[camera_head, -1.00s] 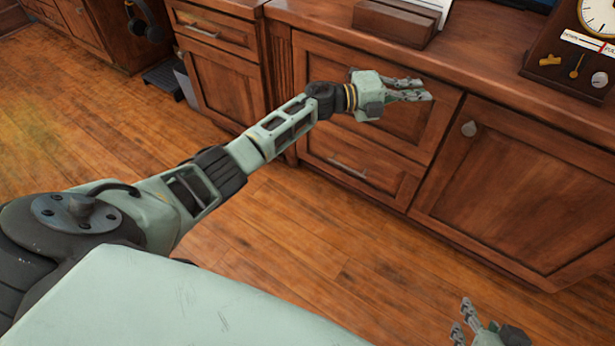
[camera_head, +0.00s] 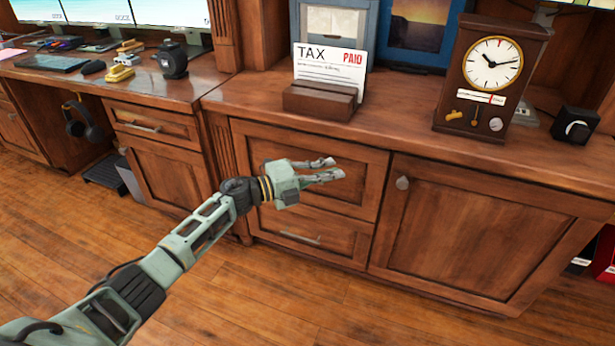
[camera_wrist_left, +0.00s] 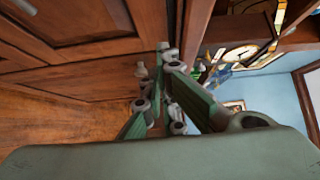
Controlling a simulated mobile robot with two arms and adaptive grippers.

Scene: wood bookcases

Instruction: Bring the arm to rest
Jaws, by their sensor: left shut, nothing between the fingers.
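My left arm (camera_head: 195,240) reaches in from the lower left in the head view, stretched out over the wood floor. My left gripper (camera_head: 335,168) is in front of the upper drawer front of the wooden cabinet, below the counter edge. It is shut and holds nothing. In the left wrist view its fingers (camera_wrist_left: 170,75) meet near the middle, with cabinet fronts to the left and the clock to the upper right. My right gripper is out of view.
A card marked TAX PAID (camera_head: 328,72) stands in a wooden holder (camera_head: 320,100) on the counter. A clock (camera_head: 490,75) stands to its right. A desk with monitors, a keyboard (camera_head: 50,63) and headphones (camera_head: 84,122) is at the left. The floor (camera_head: 270,310) in front is clear.

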